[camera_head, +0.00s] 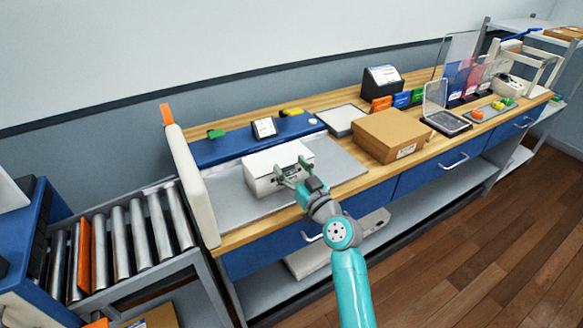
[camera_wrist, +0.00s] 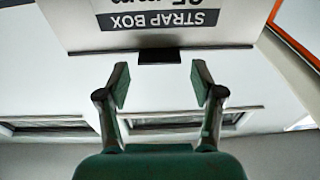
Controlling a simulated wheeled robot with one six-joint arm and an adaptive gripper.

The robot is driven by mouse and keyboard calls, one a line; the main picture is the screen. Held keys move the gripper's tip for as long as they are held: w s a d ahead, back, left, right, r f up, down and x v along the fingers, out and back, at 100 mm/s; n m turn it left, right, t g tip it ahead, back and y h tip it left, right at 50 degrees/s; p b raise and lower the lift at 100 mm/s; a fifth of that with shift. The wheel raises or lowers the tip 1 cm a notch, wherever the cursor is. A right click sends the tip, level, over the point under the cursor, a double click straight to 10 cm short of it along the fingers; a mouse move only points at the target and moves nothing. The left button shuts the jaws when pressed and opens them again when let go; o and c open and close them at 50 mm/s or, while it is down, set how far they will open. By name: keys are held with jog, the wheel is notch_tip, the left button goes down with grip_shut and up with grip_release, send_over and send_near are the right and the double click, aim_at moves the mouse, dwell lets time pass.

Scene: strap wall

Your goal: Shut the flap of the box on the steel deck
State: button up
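A white box (camera_head: 283,162) stands on the grey steel deck (camera_head: 335,162) at the left part of the bench. In the wrist view its label panel (camera_wrist: 215,32) reads "STRAP BOX" upside down, with a black tab (camera_wrist: 158,56) at the panel's lower edge. I cannot tell how far the flap stands from shut. My gripper (camera_head: 292,175) is at the near right side of the box. In the wrist view the fingers (camera_wrist: 161,88) are open and apart, with nothing between them; the tab lies just beyond the tips, roughly centred.
A brown cardboard box (camera_head: 388,132) stands right of the deck. A blue panel with a small display (camera_head: 264,128) runs behind the white box. A cream upright panel (camera_head: 191,185) borders the deck on the left, beside a roller conveyor (camera_head: 130,235). A clear-lidded case (camera_head: 446,122) stands farther right.

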jog(key=v, duration=1.2)
jog(key=shift+f, duration=0.1)
jog(key=s+d+f+m+h, duration=0.35)
jog(key=s+d+f, duration=0.25)
jog(key=s+f, duration=0.45)
jog(key=s+d+f+m+h, duration=0.3)
jog(key=s+d+f+h, duration=0.3)
jog(key=s, duration=0.7)
jog(key=s+d+r+h, duration=0.1)
jog(key=s+d+r, duration=0.1)
jog(key=s, duration=1)
jog(key=s+d+r+h, duration=0.1)
jog(key=s+d+r, duration=0.1)
jog(key=s, duration=1.1)
jog(key=shift+s+d+r+m+g, duration=0.25)
jog(key=shift+r+m+g, duration=0.15)
jog(key=shift+r, duration=0.35)
